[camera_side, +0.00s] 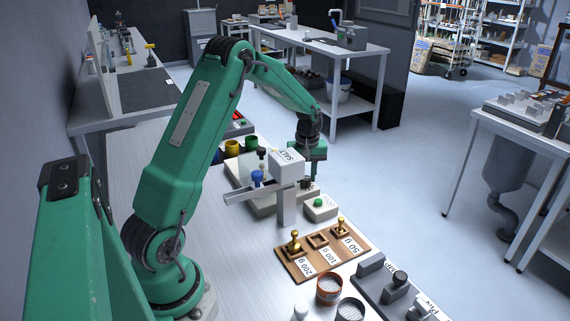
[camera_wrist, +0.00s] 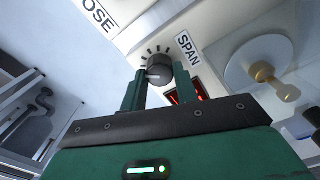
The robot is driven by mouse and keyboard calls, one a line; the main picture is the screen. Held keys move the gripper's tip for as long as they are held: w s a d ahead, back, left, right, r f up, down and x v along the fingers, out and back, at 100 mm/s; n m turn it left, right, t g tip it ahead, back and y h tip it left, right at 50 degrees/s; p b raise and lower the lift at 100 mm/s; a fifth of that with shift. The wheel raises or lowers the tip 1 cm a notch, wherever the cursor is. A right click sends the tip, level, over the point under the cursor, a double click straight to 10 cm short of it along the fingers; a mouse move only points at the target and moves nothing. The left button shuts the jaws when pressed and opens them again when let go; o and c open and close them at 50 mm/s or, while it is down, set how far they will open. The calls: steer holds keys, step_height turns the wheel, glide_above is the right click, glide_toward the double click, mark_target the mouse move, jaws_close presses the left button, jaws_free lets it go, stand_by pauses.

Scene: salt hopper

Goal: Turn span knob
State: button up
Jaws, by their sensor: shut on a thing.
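The span knob (camera_wrist: 158,58) is a dark round dial with tick marks around it, beside a SPAN label (camera_wrist: 189,50) in the wrist view. My gripper (camera_wrist: 159,78) has its two green fingers closed on opposite sides of the knob. The fingertips hide part of its rim.
A brass weight (camera_wrist: 265,72) lies on a round pan (camera_wrist: 268,52) close to the knob. A red display (camera_wrist: 183,94) sits partly behind a finger.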

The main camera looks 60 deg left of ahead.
steer(key=o, duration=1)
steer(key=shift+r, duration=0.1)
steer(key=shift+r, duration=3.85)
